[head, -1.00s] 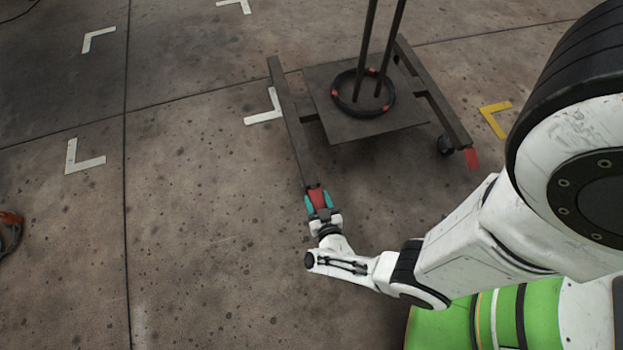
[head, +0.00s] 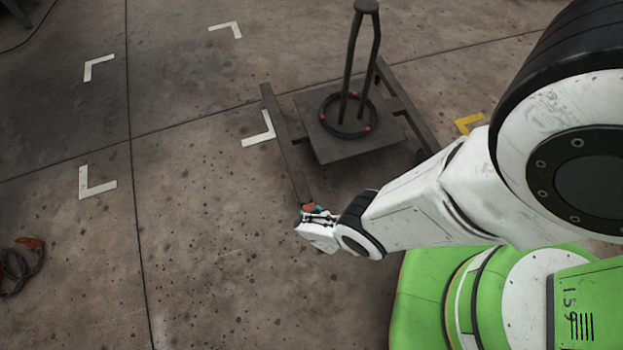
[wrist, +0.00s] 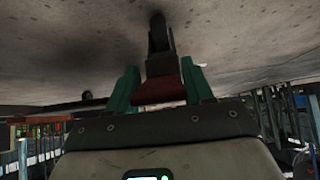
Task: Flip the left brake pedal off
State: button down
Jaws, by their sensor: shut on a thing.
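The left brake pedal (wrist: 160,92) is a small red piece at the near end of the left dark rail of a wheeled cart (head: 283,140). In the wrist view it lies between the two teal fingers of my gripper (wrist: 160,88), which are shut on it. In the head view the pedal (head: 308,207) shows only as a bit of red, with my gripper (head: 313,210) and wrist covering most of it. The right rail's near end is hidden behind my arm.
The cart carries a flat plate (head: 335,152) with a black ring (head: 348,132) and upright dark posts (head: 350,70). White corner marks and a yellow one (head: 468,123) are on the concrete floor. An orange and black coil (head: 20,265) lies at far left.

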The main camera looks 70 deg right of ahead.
jog(key=shift+s+a, duration=0.1)
dwell(0.5)
jog(key=c, duration=0.5)
grip_release()
jog(key=shift+r, duration=0.15)
jog(key=shift+p+v, duration=4.9)
jog(key=shift+v, duration=0.4)
jog(key=shift+r, duration=0.1)
